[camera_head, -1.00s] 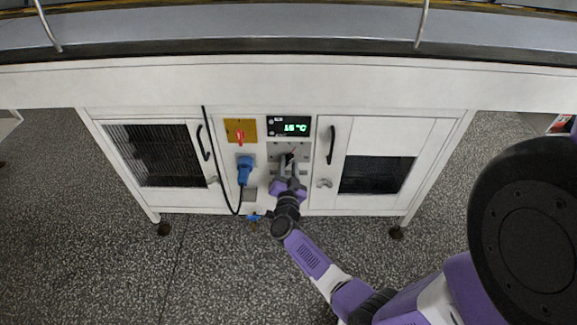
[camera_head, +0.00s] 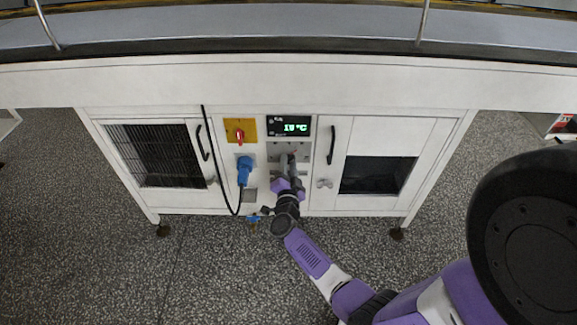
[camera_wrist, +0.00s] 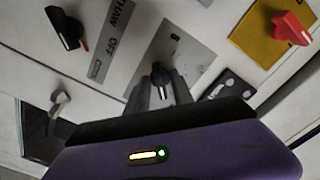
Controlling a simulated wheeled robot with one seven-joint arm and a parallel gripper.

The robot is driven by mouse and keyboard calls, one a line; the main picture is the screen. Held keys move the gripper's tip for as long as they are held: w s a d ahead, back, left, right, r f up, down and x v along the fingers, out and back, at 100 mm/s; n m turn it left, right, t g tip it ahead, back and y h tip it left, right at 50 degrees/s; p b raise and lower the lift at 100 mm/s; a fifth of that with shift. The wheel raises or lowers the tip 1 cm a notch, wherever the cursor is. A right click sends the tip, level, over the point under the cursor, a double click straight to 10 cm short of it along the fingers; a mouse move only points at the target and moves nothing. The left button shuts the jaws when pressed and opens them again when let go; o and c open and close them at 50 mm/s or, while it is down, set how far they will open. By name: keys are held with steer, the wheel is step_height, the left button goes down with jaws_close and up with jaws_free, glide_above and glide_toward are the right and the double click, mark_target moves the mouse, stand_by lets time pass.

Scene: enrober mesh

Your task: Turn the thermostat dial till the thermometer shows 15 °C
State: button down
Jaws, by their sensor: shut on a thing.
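The thermometer display (camera_head: 289,126) is a black panel with green digits above the dial. It shows a two-digit reading in °C that starts with 1; the second digit is too blurred to read surely. The thermostat dial (camera_wrist: 161,72) is a small black knob on a grey plate in the wrist view. My gripper (camera_wrist: 160,88) is shut on this dial, one finger at each side. In the head view my gripper (camera_head: 287,165) reaches up to the grey panel below the display and largely hides the dial.
A red switch (camera_head: 239,135) on a yellow plate and a blue plug (camera_head: 244,170) with a black cable are to the left. A black door handle (camera_head: 331,145) is close on the right. A black knob (camera_wrist: 68,30) is at upper left in the wrist view.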

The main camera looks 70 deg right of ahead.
steer(key=shift+m, duration=0.8)
steer(key=c, duration=1.5)
jaws_free()
steer(key=shift+a, duration=0.1)
steer(key=p+v, duration=0.1)
steer(key=v, duration=0.6)
steer(key=shift+s+a, duration=0.2)
steer(key=shift+a, duration=0.1)
